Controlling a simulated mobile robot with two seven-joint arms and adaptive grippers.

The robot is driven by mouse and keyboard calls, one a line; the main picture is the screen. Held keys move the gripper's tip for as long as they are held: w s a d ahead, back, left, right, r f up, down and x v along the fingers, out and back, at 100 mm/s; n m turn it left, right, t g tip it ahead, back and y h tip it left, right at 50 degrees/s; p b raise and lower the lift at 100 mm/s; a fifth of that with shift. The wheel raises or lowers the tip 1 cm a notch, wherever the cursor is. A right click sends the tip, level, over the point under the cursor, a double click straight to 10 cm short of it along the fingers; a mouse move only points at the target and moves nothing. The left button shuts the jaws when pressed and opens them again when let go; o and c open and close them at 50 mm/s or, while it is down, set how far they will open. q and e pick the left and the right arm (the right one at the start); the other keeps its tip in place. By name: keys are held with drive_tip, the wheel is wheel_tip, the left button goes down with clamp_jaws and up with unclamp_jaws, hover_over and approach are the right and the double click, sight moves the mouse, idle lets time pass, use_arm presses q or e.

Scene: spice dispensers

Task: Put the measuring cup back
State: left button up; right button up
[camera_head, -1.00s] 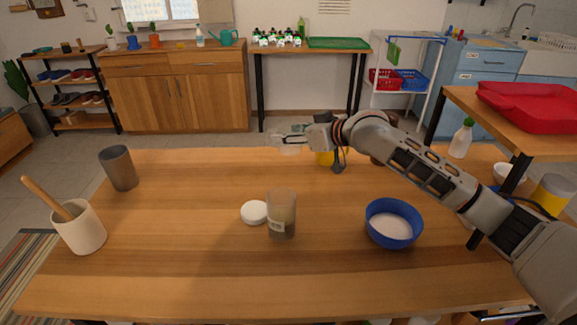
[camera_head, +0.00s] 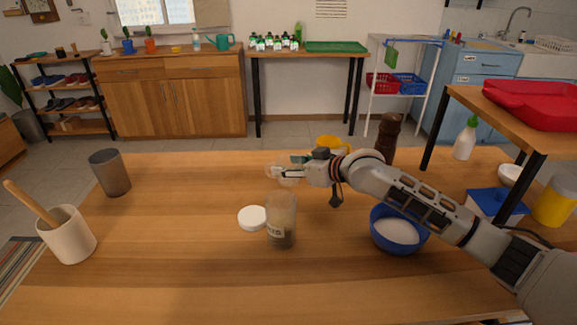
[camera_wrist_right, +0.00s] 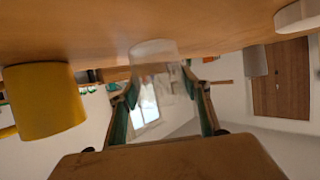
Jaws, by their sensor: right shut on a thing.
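My right gripper (camera_head: 290,173) is shut on a small clear measuring cup (camera_head: 279,172), held above the table just behind a glass jar. In the right wrist view the see-through cup (camera_wrist_right: 154,50) shows between the fingers (camera_wrist_right: 160,88). The open glass jar (camera_head: 281,228) has a label and dark contents low inside. Its round white lid (camera_head: 252,217) lies to its left. The blue bowl (camera_head: 398,232) of white powder stands right of the jar, partly under my right arm. My left gripper is out of view.
A yellow cup (camera_head: 327,142) and a dark pepper mill (camera_head: 391,135) stand behind my right arm. A grey tumbler (camera_head: 110,173) and a mortar (camera_head: 68,238) with a wooden pestle stand at left. The table's front middle is clear.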

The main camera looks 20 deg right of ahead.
sight(299, 164)
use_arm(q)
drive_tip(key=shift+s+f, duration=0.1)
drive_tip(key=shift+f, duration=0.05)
use_arm(e)
drive_tip(key=shift+f, duration=0.15)
drive_tip(key=o, duration=1.2)
drive_tip(key=shift+o, duration=0.2)
drive_tip(key=shift+r, duration=0.2)
drive_tip(key=p+v, duration=0.1)
drive_tip(key=v, duration=0.1)
drive_tip(key=shift+s+d+r, duration=0.15)
drive_tip(key=shift+s+r, duration=0.05)
drive_tip(key=shift+r, duration=0.1)
drive_tip(key=p+v, duration=0.1)
drive_tip(key=v, duration=0.2)
drive_tip(key=shift+s+d+r, duration=0.1)
drive_tip(key=shift+s+d, duration=0.1)
drive_tip(key=shift+s, duration=0.15)
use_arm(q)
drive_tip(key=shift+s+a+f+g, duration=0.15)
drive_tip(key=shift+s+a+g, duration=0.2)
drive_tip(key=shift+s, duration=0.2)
use_arm(e)
drive_tip(key=shift+s+d, duration=0.2)
drive_tip(key=shift+s, duration=0.3)
